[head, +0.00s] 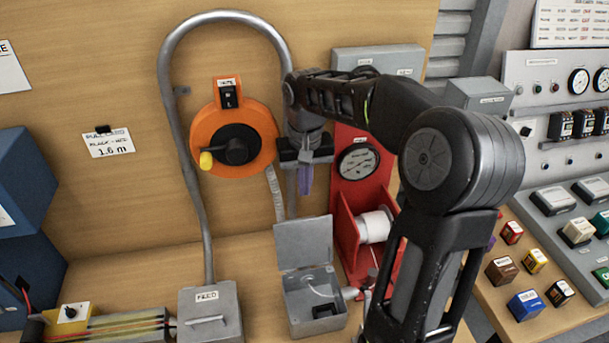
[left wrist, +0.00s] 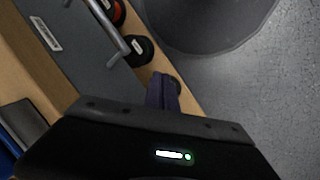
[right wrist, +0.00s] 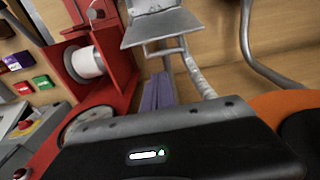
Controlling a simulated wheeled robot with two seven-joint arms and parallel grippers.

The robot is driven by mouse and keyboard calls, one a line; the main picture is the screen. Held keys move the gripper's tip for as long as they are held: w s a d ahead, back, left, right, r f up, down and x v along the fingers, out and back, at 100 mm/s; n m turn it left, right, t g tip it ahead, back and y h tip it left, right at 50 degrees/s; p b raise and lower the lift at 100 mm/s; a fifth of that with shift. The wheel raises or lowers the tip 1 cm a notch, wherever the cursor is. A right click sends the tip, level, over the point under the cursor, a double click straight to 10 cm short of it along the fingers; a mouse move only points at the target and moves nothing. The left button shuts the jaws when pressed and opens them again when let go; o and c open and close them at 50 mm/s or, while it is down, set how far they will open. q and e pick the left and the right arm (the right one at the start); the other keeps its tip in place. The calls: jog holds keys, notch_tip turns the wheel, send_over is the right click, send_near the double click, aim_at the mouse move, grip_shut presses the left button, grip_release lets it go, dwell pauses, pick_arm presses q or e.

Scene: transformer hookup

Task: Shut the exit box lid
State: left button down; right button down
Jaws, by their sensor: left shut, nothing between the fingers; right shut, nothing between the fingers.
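The exit box (head: 314,308) is a small grey box on the bench in the head view, with a wire inside. Its lid (head: 303,243) stands open, upright at the box's back edge. The lid (right wrist: 162,28) also shows at the top of the right wrist view. My right gripper (head: 306,190) is shut and empty, pointing down above the lid, apart from it. Its purple fingers show in the right wrist view (right wrist: 158,92). My left gripper (left wrist: 163,92) is shut and empty in the left wrist view, over the bench edge and floor; the head view does not show it.
A red stand (head: 347,215) with a gauge and white spool is right of the lid. An orange reel (head: 235,135) hangs on the back board. A grey FEED box (head: 208,312) with a conduit stands left. My right arm hides part of the right side.

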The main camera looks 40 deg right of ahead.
aim_at(302, 238)
notch_tip(302, 238, down, 6)
jog(key=b, duration=0.4)
jog(key=s, duration=0.1)
jog(key=s+a+r, duration=0.1)
jog(key=s, duration=0.1)
jog(key=shift+a+r, duration=0.35)
jog(key=shift+r, duration=0.05)
